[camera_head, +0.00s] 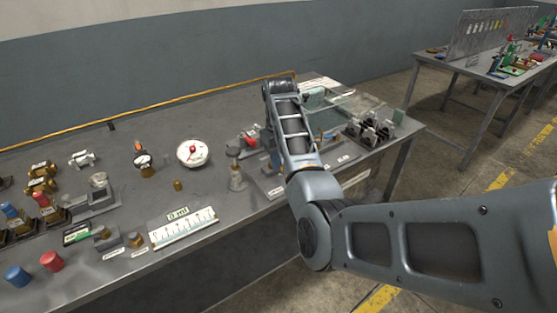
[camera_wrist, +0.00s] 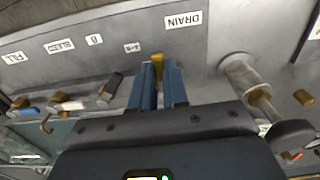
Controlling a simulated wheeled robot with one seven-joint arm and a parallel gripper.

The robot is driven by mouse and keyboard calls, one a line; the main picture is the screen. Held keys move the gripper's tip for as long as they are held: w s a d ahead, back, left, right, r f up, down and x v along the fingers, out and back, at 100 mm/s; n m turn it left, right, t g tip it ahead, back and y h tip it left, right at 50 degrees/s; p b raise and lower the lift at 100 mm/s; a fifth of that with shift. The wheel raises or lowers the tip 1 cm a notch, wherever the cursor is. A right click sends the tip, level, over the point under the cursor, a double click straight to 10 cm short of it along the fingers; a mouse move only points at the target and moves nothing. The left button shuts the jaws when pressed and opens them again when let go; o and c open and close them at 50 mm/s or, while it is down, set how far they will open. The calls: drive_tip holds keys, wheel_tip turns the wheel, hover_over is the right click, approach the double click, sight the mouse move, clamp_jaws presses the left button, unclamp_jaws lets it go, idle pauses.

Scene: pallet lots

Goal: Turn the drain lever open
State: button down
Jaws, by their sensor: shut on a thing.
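In the wrist view, a small brass-coloured piece (camera_wrist: 157,60), the drain lever, sits just below the white DRAIN label (camera_wrist: 183,20) on a grey panel (camera_wrist: 120,35). The two blue fingers of my gripper (camera_wrist: 158,75) are closed around this piece. Only its end shows between the fingertips; the rest is hidden, so I cannot tell how far it is turned.
Left of the fingers in the wrist view are a dark-handled valve (camera_wrist: 110,87) and brass fittings (camera_wrist: 62,97). A grey post with a round knob (camera_wrist: 250,85) stands close on the right. The workbench (camera_head: 225,130) also carries a gauge (camera_head: 192,153) and a ruled card (camera_head: 184,228).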

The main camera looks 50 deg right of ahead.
drive_tip(key=shift+r, duration=0.1)
drive_tip(key=c, duration=1.1)
unclamp_jaws()
wheel_tip(320, 180, up, 7)
drive_tip(key=shift+w+f, duration=0.15)
drive_tip(key=shift+r, duration=0.5)
